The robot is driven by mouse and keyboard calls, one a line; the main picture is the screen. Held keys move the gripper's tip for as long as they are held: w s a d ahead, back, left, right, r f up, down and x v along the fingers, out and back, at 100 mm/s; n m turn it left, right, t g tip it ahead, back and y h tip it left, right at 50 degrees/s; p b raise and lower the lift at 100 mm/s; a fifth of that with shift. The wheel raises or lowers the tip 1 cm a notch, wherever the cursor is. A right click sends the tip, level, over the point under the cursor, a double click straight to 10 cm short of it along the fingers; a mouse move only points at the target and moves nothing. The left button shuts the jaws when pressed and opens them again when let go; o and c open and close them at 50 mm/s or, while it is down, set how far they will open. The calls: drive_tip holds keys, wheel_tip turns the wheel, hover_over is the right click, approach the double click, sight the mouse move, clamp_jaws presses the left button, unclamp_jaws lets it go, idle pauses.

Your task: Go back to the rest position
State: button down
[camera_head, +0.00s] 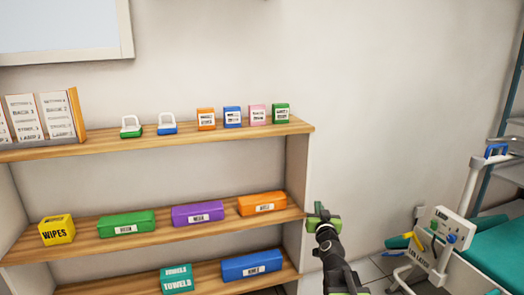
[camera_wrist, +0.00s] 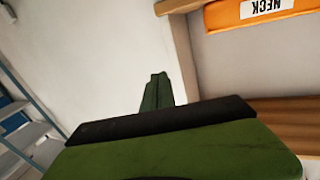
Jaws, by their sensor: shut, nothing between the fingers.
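My gripper (camera_head: 319,211) is at the lower right of centre in the head view, just right of the shelf unit's right end. Its fingers are shut with nothing between them and point up toward the wall. In the wrist view my gripper (camera_wrist: 157,88) shows as green closed fingers against the pale wall. The shelf's side edge is close by on the right there. My dark arm runs down to the bottom edge in the head view.
The wooden shelf unit (camera_head: 225,140) holds small boxes and long coloured cases, with an orange case (camera_head: 262,203) nearest my gripper. It also shows in the wrist view (camera_wrist: 265,10). A white stand (camera_head: 440,240) and a teal seat (camera_head: 500,255) are at right. Bare wall lies between.

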drive_tip(key=s+a+f+n+g+y, duration=0.2)
drive_tip(key=s+a+f+n+g, duration=0.1)
drive_tip(key=s+a+f+g, duration=0.3)
drive_tip(key=s+a+f+n+g+y, duration=0.2)
drive_tip(key=s+a+f+g, duration=0.15)
drive_tip(key=f, duration=0.55)
drive_tip(key=s+d+f+m+g+h, duration=0.1)
drive_tip(key=s+d+f+g, duration=0.15)
drive_tip(key=s, duration=0.35)
drive_tip(key=s+d+f+m+g+h, duration=0.1)
drive_tip(key=s+d+f+m+g, duration=0.15)
drive_tip(key=s, duration=0.35)
drive_tip(key=s+d+f+g+h, duration=0.1)
drive_tip(key=s+f+g, duration=0.1)
drive_tip(key=s+g, duration=0.3)
wheel_tip(320, 180, up, 38)
drive_tip(key=t+p, duration=0.1)
drive_tip(key=p, duration=3.7)
drive_tip(key=shift+s+p, duration=0.3)
drive_tip(key=shift+p, duration=0.05)
